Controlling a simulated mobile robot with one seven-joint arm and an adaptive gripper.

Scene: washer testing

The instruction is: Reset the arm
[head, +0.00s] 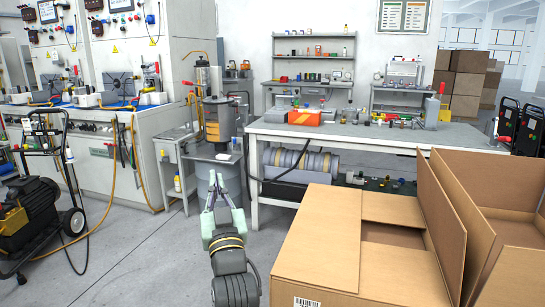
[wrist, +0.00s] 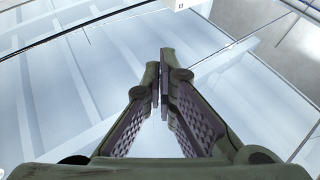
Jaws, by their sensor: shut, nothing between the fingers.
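My gripper (head: 215,178) shows low in the middle of the head view, at the end of my arm, which reaches forward from the bottom edge. Its fingers point away from me toward a grey cylindrical vessel in the background. In the wrist view my gripper (wrist: 160,75) fills the lower middle. Its two fingers with dark textured pads converge and their tips meet. Nothing is held between them. Pale, blurred panel-like surfaces lie beyond the fingertips.
Large open cardboard boxes (head: 320,245) stand at the lower right, close to my arm. A workbench (head: 345,135) with tools stands behind them. A wheeled machine (head: 40,205) stands at the left. Grey floor (head: 130,255) is clear between that machine and my arm.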

